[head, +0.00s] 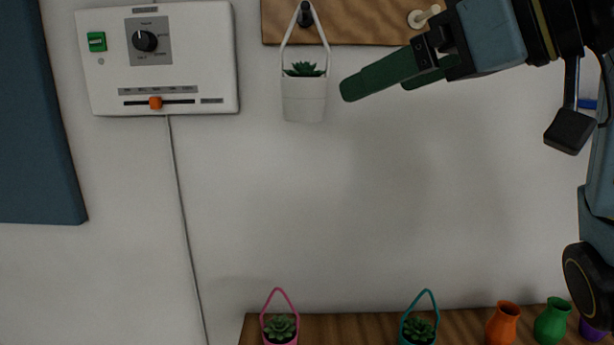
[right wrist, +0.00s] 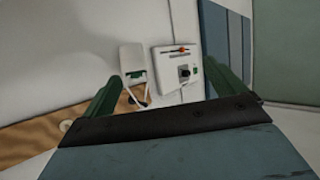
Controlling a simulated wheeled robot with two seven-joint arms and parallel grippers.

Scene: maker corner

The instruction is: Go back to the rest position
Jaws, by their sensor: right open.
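My right gripper (head: 376,88) reaches in from the upper right in the head view. Its two dark green fingers are apart, with nothing between them, and point left. A white hanging pot (head: 304,108) with a small succulent hangs by its strap from a dark peg (head: 305,14), to the left of the fingertips and apart from them. In the right wrist view the open fingers (right wrist: 162,90) frame the white pot (right wrist: 132,60) beyond them. My left gripper is in neither view.
A wooden peg board (head: 370,30) is on the wall above. A white control box (head: 200,75) with knob and orange slider is at left, beside a blue panel (head: 30,120). Below, a wooden shelf (head: 350,325) bears pink (head: 280,338) and teal-handled (head: 418,340) pots and several small vases.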

